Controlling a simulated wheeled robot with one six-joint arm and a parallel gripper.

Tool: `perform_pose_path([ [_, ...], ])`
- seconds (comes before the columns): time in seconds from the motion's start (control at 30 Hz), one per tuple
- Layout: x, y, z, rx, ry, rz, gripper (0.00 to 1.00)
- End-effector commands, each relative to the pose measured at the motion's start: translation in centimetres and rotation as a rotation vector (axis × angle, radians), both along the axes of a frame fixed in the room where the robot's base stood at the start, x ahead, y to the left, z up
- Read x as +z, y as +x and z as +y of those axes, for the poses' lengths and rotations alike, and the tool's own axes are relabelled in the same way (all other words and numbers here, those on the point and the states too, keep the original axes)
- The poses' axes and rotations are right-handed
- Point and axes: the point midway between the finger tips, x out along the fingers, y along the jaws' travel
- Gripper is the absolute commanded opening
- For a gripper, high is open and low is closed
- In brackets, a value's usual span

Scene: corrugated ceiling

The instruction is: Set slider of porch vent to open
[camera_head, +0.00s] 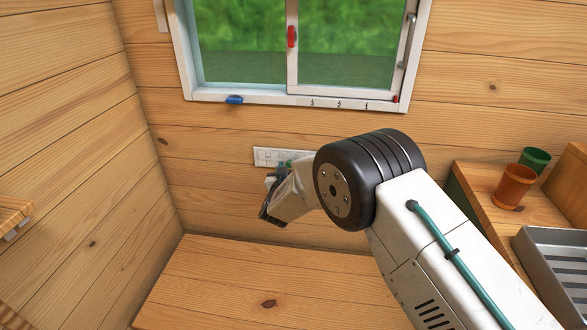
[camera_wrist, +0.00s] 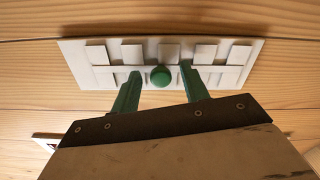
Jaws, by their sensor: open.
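The porch vent (camera_head: 266,155) is a white slotted plate on the wooden wall below the window, partly hidden by my arm. In the wrist view the vent (camera_wrist: 251,52) shows a row of raised slats and a crossbar. Its slider has a round green knob (camera_wrist: 160,77) near the plate's middle. My gripper (camera_wrist: 161,68) is open. Its two green fingers stand left and right of the knob, with a visible gap on each side; depth to the knob is hard to judge. In the head view my gripper (camera_head: 283,165) is at the vent, its fingertips small and partly hidden.
A sliding window (camera_head: 240,98) with blue and red catches is above the vent. A wooden bench (camera_head: 250,275) lies below. At right, a wooden counter holds an orange cup (camera_head: 513,187), a green cup (camera_head: 535,160) and a grey tray (camera_head: 560,265).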

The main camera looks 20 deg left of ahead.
Motion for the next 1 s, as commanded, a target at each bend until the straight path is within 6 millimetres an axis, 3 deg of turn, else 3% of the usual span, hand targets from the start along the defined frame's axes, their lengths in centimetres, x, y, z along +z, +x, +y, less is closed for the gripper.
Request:
perform_pose_path([
  [0.3,0.0,0.4,0.0,-0.001,0.0,0.0,0.42],
  [0.47,0.0,0.4,-0.1,-0.001,0.0,0.0,0.0],
  [0.63,0.0,0.5,-0.5,-0.002,0.0,0.001,0.0],
  [0.83,0.0,1.1,-2.8,-0.004,0.0,0.001,0.0],
  [1.0,0.0,1.2,-3.1,-0.006,0.001,0.001,0.0],
])
